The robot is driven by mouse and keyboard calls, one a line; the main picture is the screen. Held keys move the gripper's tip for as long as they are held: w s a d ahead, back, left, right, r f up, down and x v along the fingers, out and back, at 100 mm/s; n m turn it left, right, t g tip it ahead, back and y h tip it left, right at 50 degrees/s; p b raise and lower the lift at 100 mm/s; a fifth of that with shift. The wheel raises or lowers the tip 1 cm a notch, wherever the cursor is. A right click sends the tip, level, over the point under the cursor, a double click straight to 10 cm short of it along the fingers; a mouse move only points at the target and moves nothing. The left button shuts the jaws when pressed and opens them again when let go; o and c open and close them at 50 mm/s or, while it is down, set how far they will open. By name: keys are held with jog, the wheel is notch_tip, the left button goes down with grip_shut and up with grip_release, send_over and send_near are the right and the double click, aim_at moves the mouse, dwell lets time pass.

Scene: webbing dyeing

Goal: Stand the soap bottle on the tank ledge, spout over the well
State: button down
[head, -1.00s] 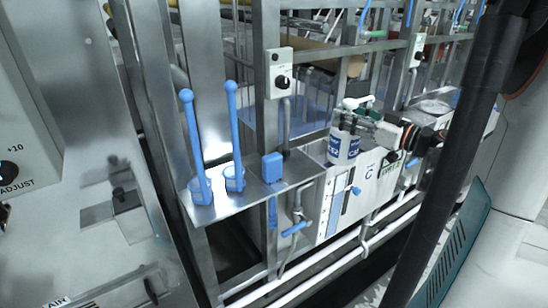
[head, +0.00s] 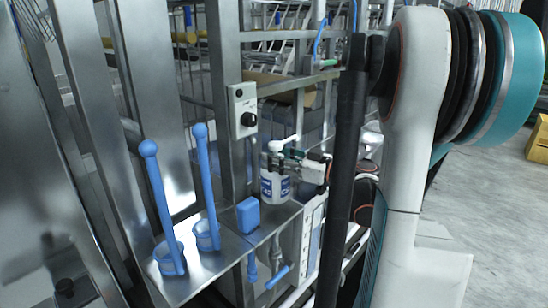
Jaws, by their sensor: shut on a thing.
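The soap bottle (head: 274,187) is white with a blue label and a white pump head. It looks upright in the head view, just beyond the right end of a steel shelf. My gripper (head: 283,160) is shut on its upper part from the right. Whether the bottle's base touches anything cannot be told. The pale tank (head: 306,235) is below and right of the bottle, mostly hidden behind my arm. Its ledge and the well cannot be made out clearly.
The steel shelf (head: 225,245) carries two blue long-handled dippers (head: 166,215) (head: 207,190) and a blue block (head: 248,215). A steel post with a black-knobbed switch box (head: 243,110) rises behind it. Blue-handled valves and pipes (head: 277,277) are below.

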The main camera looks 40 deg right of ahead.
jog(key=shift+f+b, duration=0.8)
jog(key=shift+f, duration=1.25)
jog(key=c, duration=1)
grip_release()
jog(key=shift+f, duration=0.15)
jog(key=shift+c, duration=0.2)
jog(key=shift+r, duration=0.2)
jog(key=p+v, duration=0.2)
jog(key=v, duration=1)
